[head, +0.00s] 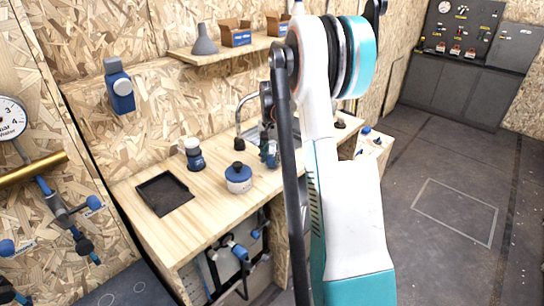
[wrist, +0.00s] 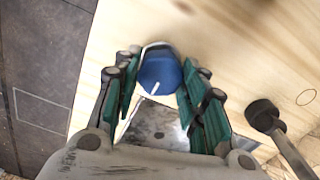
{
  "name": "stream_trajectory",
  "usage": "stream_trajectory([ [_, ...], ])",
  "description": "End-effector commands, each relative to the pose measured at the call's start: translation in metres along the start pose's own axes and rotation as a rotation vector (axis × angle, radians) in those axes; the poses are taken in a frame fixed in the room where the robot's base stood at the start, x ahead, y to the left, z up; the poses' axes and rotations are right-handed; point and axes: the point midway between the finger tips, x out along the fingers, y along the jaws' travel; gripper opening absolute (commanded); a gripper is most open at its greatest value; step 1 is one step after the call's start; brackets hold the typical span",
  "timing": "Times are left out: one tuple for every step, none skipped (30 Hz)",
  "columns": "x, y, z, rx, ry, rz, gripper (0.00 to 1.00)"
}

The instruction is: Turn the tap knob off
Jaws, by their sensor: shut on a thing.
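The tap knob (wrist: 157,69) is round and blue with a short white pointer line. In the wrist view it sits between the two green-padded fingers of my gripper (wrist: 160,77), which is shut on it. The white line is near the knob's lower edge in that view. In the head view my gripper (head: 268,150) is low over the worktop beside the sink, partly hidden by my arm. The knob cannot be made out there. The arched metal tap spout (head: 239,112) stands just left of my gripper.
The wooden worktop (head: 216,205) holds a black tray (head: 163,193), a blue-lidded jar (head: 238,178) and a blue-and-white container (head: 193,154). A shelf (head: 187,54) with a funnel and boxes is above. A dark round-ended rod (wrist: 262,114) is close right of my gripper.

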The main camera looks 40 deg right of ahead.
Motion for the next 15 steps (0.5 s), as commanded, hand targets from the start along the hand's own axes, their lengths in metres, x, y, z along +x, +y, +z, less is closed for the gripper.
stream_trajectory([
  [-0.0001, -0.0002, 0.0001, -0.010, 0.000, 0.000, 0.15],
  [-0.0002, -0.0002, 0.0001, -0.019, 0.000, 0.000, 0.15],
  [-0.0003, -0.0002, 0.0001, -0.034, 0.000, 0.000, 0.15],
  [-0.0004, -0.0003, 0.0001, -0.046, 0.000, 0.000, 0.15],
  [-0.0005, -0.0003, 0.0001, -0.061, 0.000, 0.000, 0.15],
  [-0.0006, -0.0004, 0.0001, -0.083, 0.000, 0.000, 0.15],
  [-0.0006, -0.0004, 0.0001, -0.103, 0.000, 0.000, 0.15],
  [-0.0007, -0.0005, 0.0001, -0.122, 0.000, 0.000, 0.15],
  [-0.0008, -0.0005, 0.0000, -0.152, 0.000, 0.000, 0.15],
  [-0.0008, -0.0005, 0.0001, -0.176, 0.000, 0.000, 0.15],
  [-0.0008, -0.0006, 0.0001, -0.201, 0.000, 0.000, 0.15],
  [-0.0008, -0.0007, 0.0001, -0.236, 0.000, 0.000, 0.15],
  [-0.0008, -0.0007, 0.0001, -0.263, 0.000, 0.000, 0.15],
  [-0.0008, -0.0007, 0.0001, -0.291, 0.000, 0.000, 0.15],
  [-0.0008, -0.0007, 0.0002, -0.329, 0.000, 0.000, 0.15],
])
